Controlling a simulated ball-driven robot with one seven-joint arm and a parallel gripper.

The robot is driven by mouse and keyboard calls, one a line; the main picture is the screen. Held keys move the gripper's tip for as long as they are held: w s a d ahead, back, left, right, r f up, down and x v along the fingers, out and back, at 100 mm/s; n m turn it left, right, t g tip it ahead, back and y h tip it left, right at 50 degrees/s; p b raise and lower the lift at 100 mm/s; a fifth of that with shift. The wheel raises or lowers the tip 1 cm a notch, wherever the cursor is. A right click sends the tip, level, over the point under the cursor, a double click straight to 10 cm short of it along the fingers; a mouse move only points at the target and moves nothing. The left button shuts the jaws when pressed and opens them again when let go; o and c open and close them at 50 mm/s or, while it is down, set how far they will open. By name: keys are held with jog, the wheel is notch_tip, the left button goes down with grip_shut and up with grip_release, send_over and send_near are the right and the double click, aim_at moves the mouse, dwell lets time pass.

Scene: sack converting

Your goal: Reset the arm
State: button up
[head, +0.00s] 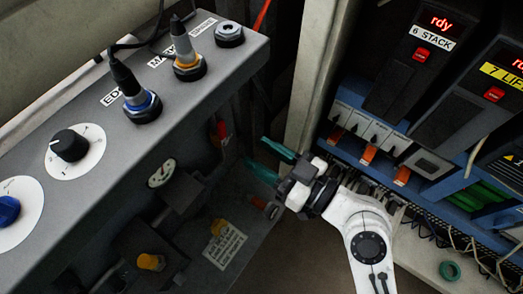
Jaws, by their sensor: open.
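My gripper (268,162) is in the middle of the head view, at the end of my white arm. Its two green fingers are apart with nothing between them. They point left toward the grey control box. The gripper is clear of the box's top face and appears in front of the gap beside a pale upright post. I cannot tell how near the fingertips are to the parts behind them.
The grey box (190,92) carries plugged connectors, a bare socket (230,33), a black knob (70,145) and a blue knob (8,211). At right, drive modules (412,65) show red "rdy" displays. A pale post (313,80) stands between.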

dwell(0.3)
jog(key=s+d+f+m+g+h, duration=0.45)
jog(key=d+f+h, duration=0.35)
jog(key=d+f, duration=0.5)
jog(key=s+d+f+m+g+h, duration=0.3)
jog(key=s+d, duration=0.3)
jog(key=s+d+f+m+g+h, duration=0.2)
jog(key=s+d+f+m+h, duration=0.1)
jog(key=s+d, duration=0.35)
notch_tip(320, 180, up, 34)
jog(key=p, duration=3.4)
jog(key=shift+s+r+p, duration=0.25)
jog(key=shift+p, duration=0.1)
jog(key=shift+g, duration=0.25)
